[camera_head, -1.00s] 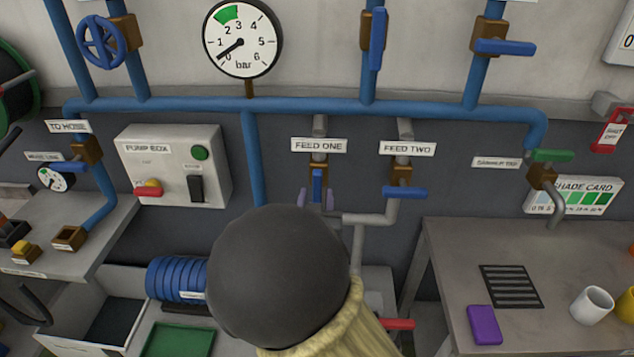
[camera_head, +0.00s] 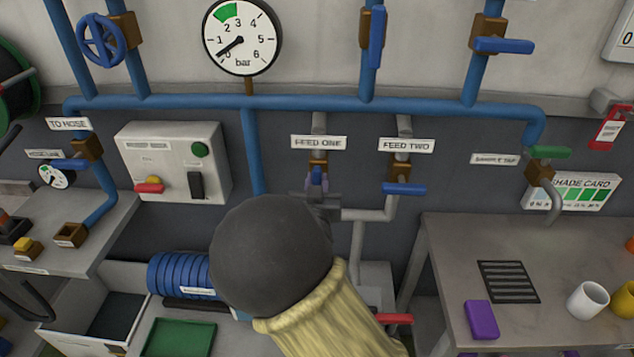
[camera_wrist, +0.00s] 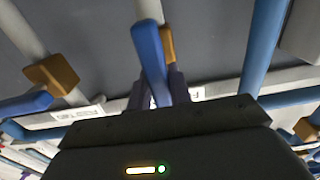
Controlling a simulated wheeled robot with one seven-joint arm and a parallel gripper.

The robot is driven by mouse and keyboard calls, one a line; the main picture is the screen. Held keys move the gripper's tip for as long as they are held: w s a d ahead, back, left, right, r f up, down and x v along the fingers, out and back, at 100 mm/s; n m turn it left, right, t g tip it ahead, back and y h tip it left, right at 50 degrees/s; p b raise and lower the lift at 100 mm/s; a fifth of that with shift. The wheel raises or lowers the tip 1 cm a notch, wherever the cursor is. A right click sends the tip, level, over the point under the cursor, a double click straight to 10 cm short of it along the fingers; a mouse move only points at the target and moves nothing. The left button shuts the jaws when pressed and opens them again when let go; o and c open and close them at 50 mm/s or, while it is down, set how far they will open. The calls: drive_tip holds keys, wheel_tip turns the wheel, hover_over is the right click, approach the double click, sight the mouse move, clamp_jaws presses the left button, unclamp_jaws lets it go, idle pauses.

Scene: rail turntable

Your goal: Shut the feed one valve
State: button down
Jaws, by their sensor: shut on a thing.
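The feed one valve has a brown body (camera_head: 318,166) under the FEED ONE label (camera_head: 318,143). Its blue handle (camera_wrist: 150,58) shows clearly in the wrist view, roughly in line with its grey pipe. In the head view the handle is mostly hidden by my fingers. My gripper (camera_head: 318,183) is shut on this handle. In the wrist view, the purple fingers of my gripper (camera_wrist: 157,92) stand one on each side of the handle's end. My dark rounded wrist and yellowish sleeve cover the area below the valve in the head view.
The feed two valve (camera_head: 398,172) is close on the right, its blue handle (camera_head: 404,189) crosswise to its pipe. A grey pipe (camera_head: 365,215) joins both feeds below. A blue pipe (camera_head: 253,150) stands left, beside the pump box (camera_head: 172,165). A bench (camera_head: 435,255) is at right.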

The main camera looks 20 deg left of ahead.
drive_tip(key=shift+f+m+b, duration=0.1)
drive_tip(key=shift+m+b, duration=0.3)
drive_tip(key=shift+b, duration=0.35)
drive_tip(key=m+b, duration=0.1)
drive_tip(key=b, duration=0.1)
drive_tip(key=m+b, duration=0.1)
drive_tip(key=b, duration=0.1)
drive_tip(key=shift+w+d+f+m, duration=0.1)
drive_tip(key=shift+d+f+m, duration=0.1)
drive_tip(key=shift+m, duration=0.1)
drive_tip(key=m+b, duration=0.2)
drive_tip(key=b, duration=0.2)
drive_tip(key=m+b, duration=0.3)
drive_tip(key=b, duration=0.1)
drive_tip(key=shift+d+f, duration=0.1)
drive_tip(key=shift+d, duration=0.1)
drive_tip(key=m+b, duration=0.9)
drive_tip(key=b, duration=0.3)
drive_tip(key=shift+d+m, duration=0.15)
drive_tip(key=shift+m, duration=0.25)
drive_tip(key=c, duration=1.3)
unclamp_jaws()
drive_tip(key=shift+w+f, duration=0.1)
